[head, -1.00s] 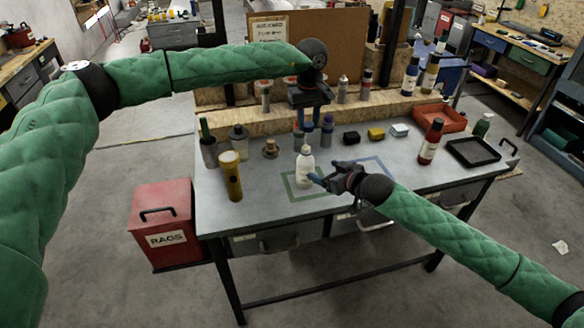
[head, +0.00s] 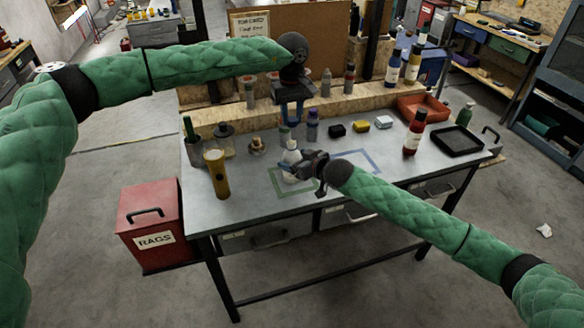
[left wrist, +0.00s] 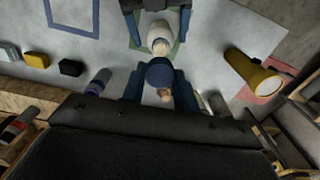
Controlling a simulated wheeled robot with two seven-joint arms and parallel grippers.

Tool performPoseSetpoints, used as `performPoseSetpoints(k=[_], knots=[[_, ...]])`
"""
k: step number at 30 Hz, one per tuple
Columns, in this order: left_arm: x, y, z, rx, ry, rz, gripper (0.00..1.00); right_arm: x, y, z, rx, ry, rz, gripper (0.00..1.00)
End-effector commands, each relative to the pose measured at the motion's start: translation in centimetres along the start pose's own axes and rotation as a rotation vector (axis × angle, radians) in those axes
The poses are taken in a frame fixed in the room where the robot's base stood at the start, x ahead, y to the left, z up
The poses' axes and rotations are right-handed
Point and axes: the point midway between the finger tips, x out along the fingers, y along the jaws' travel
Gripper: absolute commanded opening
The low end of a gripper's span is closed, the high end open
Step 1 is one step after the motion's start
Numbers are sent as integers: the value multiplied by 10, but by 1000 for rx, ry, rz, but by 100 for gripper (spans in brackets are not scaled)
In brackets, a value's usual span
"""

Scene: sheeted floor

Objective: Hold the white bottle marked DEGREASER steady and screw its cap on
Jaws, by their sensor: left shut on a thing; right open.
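The white bottle (head: 291,158) stands upright on the bench, at the green outlined square (head: 268,188). Its label is not readable, and the right gripper covers much of it. My right gripper (head: 288,170) is open, with its fingers at the bottle's sides; contact cannot be told. In the left wrist view the bottle (left wrist: 160,38) shows at the top. My left gripper (head: 292,110) points down above and behind the bottle.
A yellow flashlight (head: 216,174) stands left of the bottle. A brass-coloured piece (head: 257,146), a purple-topped bottle (head: 312,126) and small blocks (head: 361,126) stand behind. The front of the bench is clear.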

Motion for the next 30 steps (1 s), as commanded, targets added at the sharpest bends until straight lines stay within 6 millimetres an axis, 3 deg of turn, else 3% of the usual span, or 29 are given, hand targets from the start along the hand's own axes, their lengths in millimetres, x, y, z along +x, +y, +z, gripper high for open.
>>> performPoseSetpoints(k=[9,21,30], knots=[[0,0,0,0,0,0,9,34,0,0,-1,0,0,79],[0,0,0,0,0,0,9,39,0,0,-1,1,0,79],[0,0,0,0,0,0,9,39,0,0,0,1,0,22]])
